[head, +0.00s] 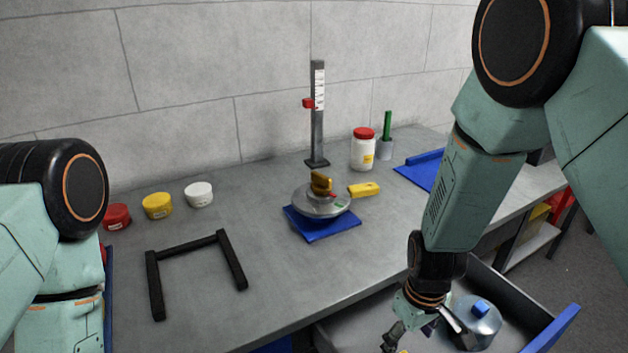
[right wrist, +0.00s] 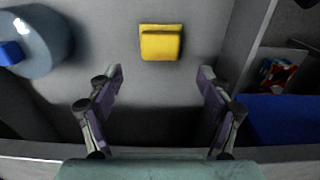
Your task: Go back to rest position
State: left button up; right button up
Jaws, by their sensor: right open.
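My right arm reaches down at the right of the head view. Its gripper (head: 425,335) is low over an open drawer (head: 350,335). In the right wrist view the gripper (right wrist: 160,85) has its two fingers spread wide with nothing between them. A yellow block (right wrist: 161,43) lies on the drawer floor beyond the fingertips, apart from them. My left arm comes in at the lower left of the head view, and its gripper is outside the picture.
A lidded metal pot (head: 478,318) with a blue knob sits in the drawer. On the grey bench (head: 270,270) are a black U-shaped frame (head: 188,245), a round metal device (head: 322,201) on a blue mat, a gauge stand (head: 318,120), a red-lidded jar (head: 363,150) and three small tubs (head: 157,206).

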notch_tip(320, 180, down, 9)
jog(key=shift+r+b, duration=0.2)
jog(key=shift+b, duration=0.75)
jog(key=shift+w+r+p, duration=0.1)
jog(key=shift+r+p, duration=0.2)
jog(key=shift+r, duration=0.95)
